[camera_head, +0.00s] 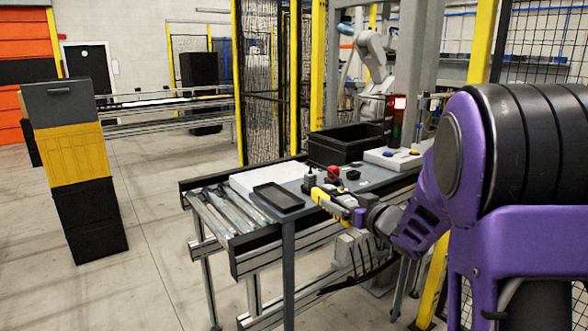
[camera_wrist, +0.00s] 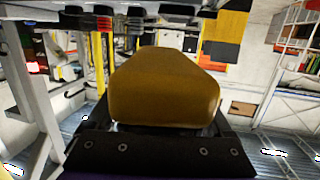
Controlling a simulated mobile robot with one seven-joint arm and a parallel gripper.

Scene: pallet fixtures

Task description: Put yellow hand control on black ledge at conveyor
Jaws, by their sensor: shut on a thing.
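The yellow hand control (camera_head: 328,200) is held at the front edge of the grey table, its yellow body pointing left and up. My gripper (camera_head: 354,214) is shut on it, coming in from the right. In the wrist view the yellow body (camera_wrist: 165,88) fills the middle, beyond a dark bar of my gripper; the fingertips are hidden there. A flat black tray-like ledge (camera_head: 278,198) lies at the conveyor end, left of the hand control and apart from it. Whether the hand control touches the table edge I cannot tell.
Roller conveyor (camera_head: 222,210) runs at the left of the table. A red button (camera_head: 333,172) and small dark parts stand just behind the hand control. A black bin (camera_head: 345,146) and white box (camera_head: 392,158) are further back. Stacked crates (camera_head: 75,155) stand left on open floor.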

